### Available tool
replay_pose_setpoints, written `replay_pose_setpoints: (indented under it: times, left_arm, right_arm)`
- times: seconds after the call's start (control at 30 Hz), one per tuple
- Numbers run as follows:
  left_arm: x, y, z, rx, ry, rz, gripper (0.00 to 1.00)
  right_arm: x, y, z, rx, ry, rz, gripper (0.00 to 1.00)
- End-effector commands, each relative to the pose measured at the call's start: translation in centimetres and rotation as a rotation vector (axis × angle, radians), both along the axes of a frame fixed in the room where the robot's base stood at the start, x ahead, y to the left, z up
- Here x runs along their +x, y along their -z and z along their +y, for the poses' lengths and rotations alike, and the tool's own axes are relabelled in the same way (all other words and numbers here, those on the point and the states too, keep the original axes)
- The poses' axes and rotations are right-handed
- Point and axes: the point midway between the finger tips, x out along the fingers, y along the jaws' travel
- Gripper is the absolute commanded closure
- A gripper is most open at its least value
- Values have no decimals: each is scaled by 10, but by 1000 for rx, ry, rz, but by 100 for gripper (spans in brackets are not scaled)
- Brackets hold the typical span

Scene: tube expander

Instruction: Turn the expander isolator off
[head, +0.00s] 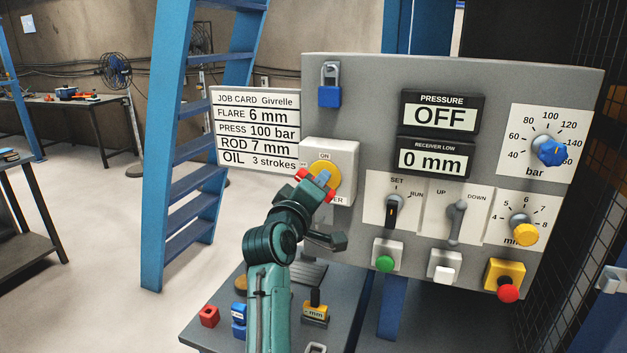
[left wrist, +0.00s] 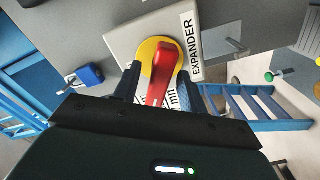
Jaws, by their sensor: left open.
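The expander isolator (head: 345,160) is a pale box on the left of the grey panel, with a yellow disc (head: 325,172) and an ON label above it. Its red handle shows only in small parts in the head view, mostly behind my gripper. In the left wrist view the red handle (left wrist: 163,72) stands on the yellow disc (left wrist: 147,50), beside the word EXPANDER. My left gripper (head: 316,188) is open at the isolator, its fingers on either side of the handle; I cannot tell whether they touch it. My right gripper is out of view.
The pressure display (head: 440,115) reads OFF and the receiver display (head: 433,158) reads 0 mm. A blue padlock (head: 329,95) hangs above the isolator. A job card (head: 255,130) sits left of it. Switches, buttons and dials fill the panel's right. A bench with small parts lies below.

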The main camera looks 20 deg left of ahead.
Motion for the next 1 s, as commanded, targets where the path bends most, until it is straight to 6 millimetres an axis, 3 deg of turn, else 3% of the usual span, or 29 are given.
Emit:
replay_pose_setpoints:
  times: [0.47, 1.0]
  left_arm:
    - [-7, 3, -2, -5, 4, 5, 58]
    - [24, 1, -2, -2, 2, 1, 58]
  right_arm:
    - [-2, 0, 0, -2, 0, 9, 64]
    - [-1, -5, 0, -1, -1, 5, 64]
